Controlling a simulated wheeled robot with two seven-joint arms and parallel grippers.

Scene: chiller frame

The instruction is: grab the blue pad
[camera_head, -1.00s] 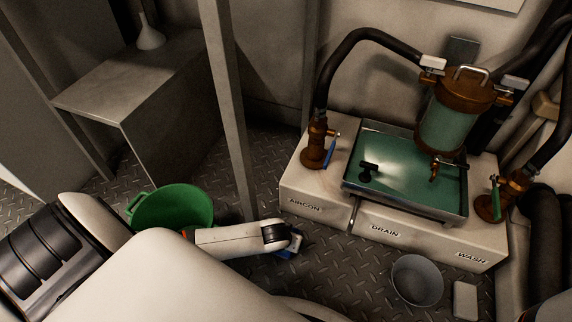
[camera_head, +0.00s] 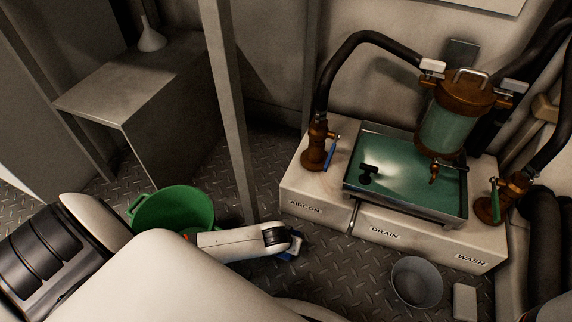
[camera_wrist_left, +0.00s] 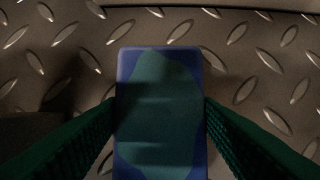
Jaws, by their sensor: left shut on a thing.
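The blue pad (camera_wrist_left: 160,120) is a blue block with a dull green patch on its face. In the left wrist view it sits between the two dark green fingers of my left gripper (camera_wrist_left: 160,104), which touch its sides. In the head view my left gripper (camera_head: 292,247) points down near the floor beside the plinth, and only a small blue bit of the pad (camera_head: 288,257) shows under it. I cannot tell whether the pad touches the floor. My right gripper is not in view.
A green bucket (camera_head: 172,207) stands behind my left forearm, near a metal post (camera_head: 228,110). The plinth (camera_head: 318,211) carries a tray (camera_head: 405,211), valves and a brown strainer (camera_head: 461,97). A grey bucket (camera_head: 417,282) and a pale block (camera_head: 464,301) stand in front. Patterned floor lies between.

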